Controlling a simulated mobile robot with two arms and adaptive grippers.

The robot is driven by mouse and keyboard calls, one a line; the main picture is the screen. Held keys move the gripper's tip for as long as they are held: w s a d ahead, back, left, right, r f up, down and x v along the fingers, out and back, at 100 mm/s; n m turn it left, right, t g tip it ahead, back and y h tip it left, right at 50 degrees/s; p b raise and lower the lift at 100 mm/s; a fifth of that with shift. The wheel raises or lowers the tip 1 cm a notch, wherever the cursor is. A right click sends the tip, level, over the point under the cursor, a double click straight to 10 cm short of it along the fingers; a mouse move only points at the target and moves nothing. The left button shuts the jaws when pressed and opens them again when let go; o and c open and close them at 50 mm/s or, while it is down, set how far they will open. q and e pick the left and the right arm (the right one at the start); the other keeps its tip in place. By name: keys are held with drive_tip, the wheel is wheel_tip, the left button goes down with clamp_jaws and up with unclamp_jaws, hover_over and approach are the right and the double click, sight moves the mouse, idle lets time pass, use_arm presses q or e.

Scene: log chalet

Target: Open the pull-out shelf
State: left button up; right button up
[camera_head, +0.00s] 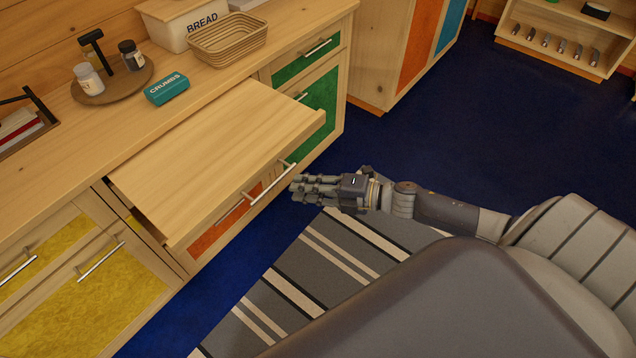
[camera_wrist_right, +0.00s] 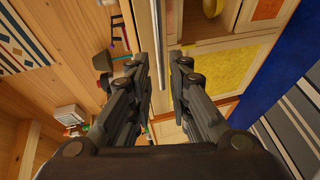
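The pull-out shelf (camera_head: 215,150) is a pale wooden board, and it sticks out well past the front of the counter. A metal bar handle (camera_head: 268,185) runs along its front edge. My right gripper (camera_head: 298,188) is just in front of the handle's right end, over the floor. In the right wrist view its fingers (camera_wrist_right: 165,80) are spread apart, with a metal bar (camera_wrist_right: 158,40) showing in the gap between them. I cannot tell whether they touch the bar. My left gripper is not in view.
On the counter (camera_head: 50,165) stand a bread box (camera_head: 185,22), a basket (camera_head: 228,40), a teal crumbs tin (camera_head: 166,88) and a round tray (camera_head: 135,85) with jars. Orange, green and yellow fronts lie below. A striped rug (camera_head: 300,270) covers part of the blue floor.

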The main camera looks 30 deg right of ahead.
drive_tip(key=shift+v, duration=1.8)
drive_tip(key=s+d+f+m+h, duration=0.2)
drive_tip(key=d+f+m+h, duration=0.15)
drive_tip(key=f, duration=0.45)
drive_tip(key=s+d+f+m+h, duration=0.25)
drive_tip(key=f+m, duration=0.25)
drive_tip(key=f, duration=0.3)
drive_tip(key=s+d+f+m+h, duration=0.1)
drive_tip(key=d+f+m+h, duration=0.25)
drive_tip(key=f, duration=0.45)
drive_tip(key=s+a+f+m+g+h, duration=0.2)
drive_tip(key=s+f+m+g, duration=0.4)
drive_tip(key=s+f, duration=0.7)
drive_tip(key=s+a+f+m+g, duration=0.2)
drive_tip(key=s+a+f, duration=0.2)
drive_tip(key=s, duration=0.5)
drive_tip(key=s+a+f+m+g, duration=0.2)
drive_tip(key=s+a, duration=0.4)
drive_tip(key=s, duration=0.4)
wheel_tip(320, 180, down, 3)
drive_tip(key=shift+s+a+r+m+g, duration=0.15)
drive_tip(key=shift+m+g, duration=0.25)
drive_tip(key=shift+m, duration=0.2)
